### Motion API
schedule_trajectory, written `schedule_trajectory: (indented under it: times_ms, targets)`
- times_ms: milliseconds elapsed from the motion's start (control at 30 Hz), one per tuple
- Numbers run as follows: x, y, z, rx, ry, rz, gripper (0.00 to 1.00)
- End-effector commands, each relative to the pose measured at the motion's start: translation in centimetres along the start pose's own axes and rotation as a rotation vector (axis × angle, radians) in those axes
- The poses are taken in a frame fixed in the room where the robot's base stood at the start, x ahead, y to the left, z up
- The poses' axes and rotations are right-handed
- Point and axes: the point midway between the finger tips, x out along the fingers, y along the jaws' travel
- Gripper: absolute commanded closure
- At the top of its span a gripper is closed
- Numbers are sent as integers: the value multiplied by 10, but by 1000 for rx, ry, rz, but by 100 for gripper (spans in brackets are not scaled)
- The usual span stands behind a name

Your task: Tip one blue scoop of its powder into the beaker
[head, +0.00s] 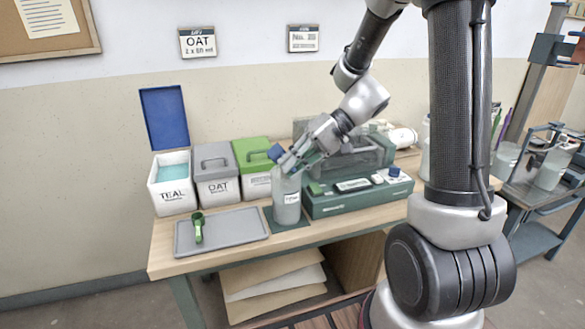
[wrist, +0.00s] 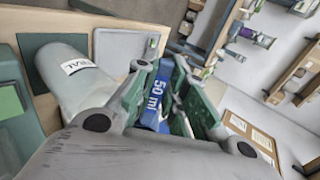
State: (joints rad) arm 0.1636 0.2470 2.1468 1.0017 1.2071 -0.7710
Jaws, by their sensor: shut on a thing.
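My gripper (head: 288,163) is shut on a blue scoop (head: 276,153), whose handle reads "50 ml" in the wrist view (wrist: 156,97). The scoop is at the top of the beaker (head: 287,203), a pale, cloudy vessel with a white label. The beaker stands upright on a dark green mat (head: 270,222) and also shows left of the scoop in the wrist view (wrist: 75,78). I cannot tell whether the scoop holds powder or how far it is tipped. The white TEAL bucket (head: 173,197) is open, its blue lid (head: 165,117) raised, with teal powder inside.
A grey OAT bucket (head: 217,192) and a green-lidded bucket (head: 253,150) stand closed beside the TEAL one. A grey tray (head: 235,225) holds a green scoop (head: 198,226). A green device (head: 355,200) stands close right of the beaker. Wall cards include one reading "OAT 2 x 80 ml" (head: 197,42).

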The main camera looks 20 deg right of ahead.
Motion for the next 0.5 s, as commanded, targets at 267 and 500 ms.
schedule_trajectory:
  times_ms: [267,500]
  targets:
    - [-9,-18,1,-22,0,432,100]
    - [-16,-27,1,-22,-2,745,100]
